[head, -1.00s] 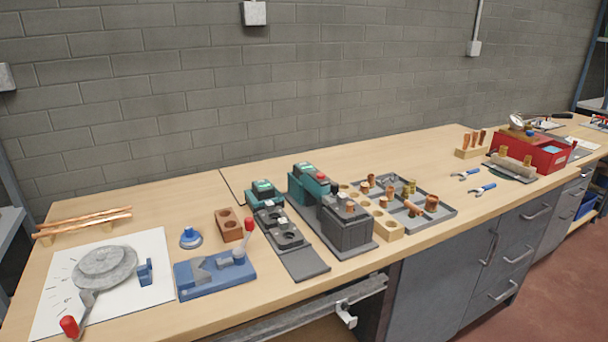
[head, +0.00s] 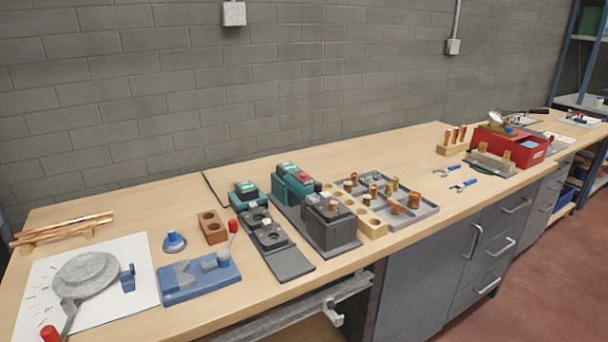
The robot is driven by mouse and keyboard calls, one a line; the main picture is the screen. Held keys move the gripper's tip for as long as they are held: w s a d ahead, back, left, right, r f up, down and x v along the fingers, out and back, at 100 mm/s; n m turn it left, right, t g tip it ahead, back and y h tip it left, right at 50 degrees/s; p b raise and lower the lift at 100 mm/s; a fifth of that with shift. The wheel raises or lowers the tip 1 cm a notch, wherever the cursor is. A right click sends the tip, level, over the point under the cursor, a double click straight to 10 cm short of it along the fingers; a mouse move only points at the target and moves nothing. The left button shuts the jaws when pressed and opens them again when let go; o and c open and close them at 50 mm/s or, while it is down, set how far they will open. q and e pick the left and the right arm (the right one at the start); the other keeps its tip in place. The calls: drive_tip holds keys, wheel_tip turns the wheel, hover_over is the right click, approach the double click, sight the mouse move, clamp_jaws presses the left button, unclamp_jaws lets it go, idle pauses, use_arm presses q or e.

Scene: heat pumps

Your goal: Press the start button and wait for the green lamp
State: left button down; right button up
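Two dark machines with teal housings stand mid-bench in the head view. The larger machine (head: 334,226) has a teal housing (head: 291,184) with a small green display (head: 287,169) and a red button-like part (head: 304,176) on top. The smaller machine (head: 268,232) on its left has a teal housing (head: 243,195) with a small green display or lamp (head: 246,187). I cannot tell which part is the start button, nor whether a green lamp is lit. Neither of my grippers is in view.
A blue fixture (head: 197,277) with a red-tipped lever and a grey disc bender (head: 86,275) lie to the left. A grey tray (head: 421,212) with copper fittings is right of the machines. A red box (head: 522,146) stands farther right. The bench front strip is mostly clear.

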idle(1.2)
